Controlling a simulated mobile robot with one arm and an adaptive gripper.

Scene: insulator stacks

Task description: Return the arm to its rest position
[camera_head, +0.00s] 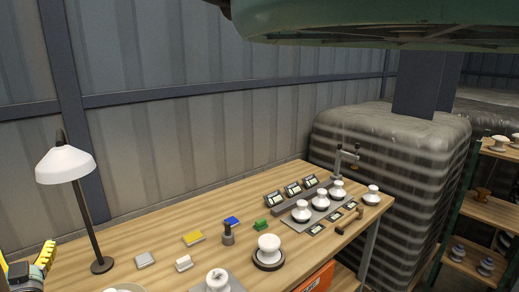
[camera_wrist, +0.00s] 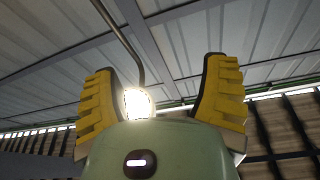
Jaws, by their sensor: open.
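My gripper (camera_wrist: 160,95) shows in the wrist view with its two yellow ridged fingers apart and nothing between them. It points up toward the corrugated roof, and a bright lamp shows behind it. In the head view, a yellow ridged finger (camera_head: 45,255) shows at the lower left edge, beside the wooden table (camera_head: 130,227) and left of the desk lamp.
A white desk lamp (camera_head: 66,165) stands at the table's left. Small blocks, displays and a clamp (camera_head: 345,158) sit on the table. A wrapped pallet stack (camera_head: 395,150) and a shelf (camera_head: 492,205) stand at the right. A green body (camera_head: 380,22) hangs overhead.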

